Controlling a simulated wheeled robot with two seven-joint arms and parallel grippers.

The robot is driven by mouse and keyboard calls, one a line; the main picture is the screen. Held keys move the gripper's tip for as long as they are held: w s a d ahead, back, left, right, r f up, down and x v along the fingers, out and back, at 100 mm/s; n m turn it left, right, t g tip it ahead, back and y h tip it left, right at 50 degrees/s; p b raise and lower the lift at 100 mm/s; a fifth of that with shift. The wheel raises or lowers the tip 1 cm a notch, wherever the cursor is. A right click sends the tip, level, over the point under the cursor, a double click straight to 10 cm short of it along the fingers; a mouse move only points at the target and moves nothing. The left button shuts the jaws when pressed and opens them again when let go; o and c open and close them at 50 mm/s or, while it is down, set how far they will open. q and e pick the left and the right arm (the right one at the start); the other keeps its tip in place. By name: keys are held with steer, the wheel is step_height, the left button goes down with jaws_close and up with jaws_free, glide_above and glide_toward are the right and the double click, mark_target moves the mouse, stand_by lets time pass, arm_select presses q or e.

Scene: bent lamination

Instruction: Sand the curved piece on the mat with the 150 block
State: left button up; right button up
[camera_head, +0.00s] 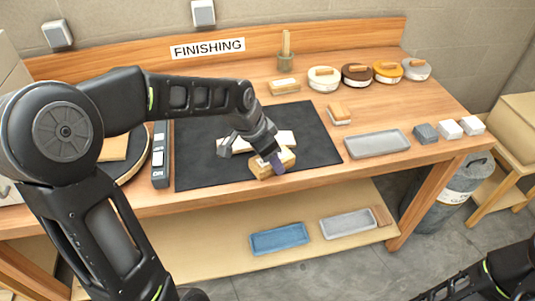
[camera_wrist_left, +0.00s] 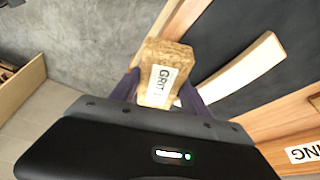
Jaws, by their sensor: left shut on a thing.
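The curved piece (camera_head: 284,138) is a pale wooden strip lying on the black mat (camera_head: 205,168). My left arm hides its middle in the head view; one end shows in the left wrist view (camera_wrist_left: 238,72). My left gripper (camera_head: 269,164) is shut on a tan sanding block (camera_head: 260,170) near the mat's front edge. The block (camera_wrist_left: 166,58) has a white label reading "GRIT"; its number is not readable. The block is in front of the curved piece and appears apart from it. I cannot tell whether it touches the mat. My right gripper is out of view.
A grey tray (camera_head: 377,144) and several small blocks (camera_head: 449,129) are right of the mat. Another wooden block (camera_head: 340,113) sits beyond the mat's right edge. Round tins (camera_head: 323,79) line the back. A dark long tool (camera_head: 160,155) lies left. The mat's right part is clear.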

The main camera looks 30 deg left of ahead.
mark_target(290, 158)
arm_select(q)
steer(key=w+d+f+n, duration=0.1)
steer(key=d+n+y, duration=0.1)
steer(key=n, duration=0.1)
steer(key=w+d+f+n, duration=0.1)
steer(key=n, duration=0.1)
steer(key=shift+w+d+f+t+y, duration=0.3)
steer(key=shift+w+d+t, duration=0.05)
steer(key=shift+d+t, duration=0.05)
steer(key=shift+w+d+f+n, duration=0.1)
steer(key=shift+w+d+n, duration=0.3)
steer(key=shift+n, duration=0.2)
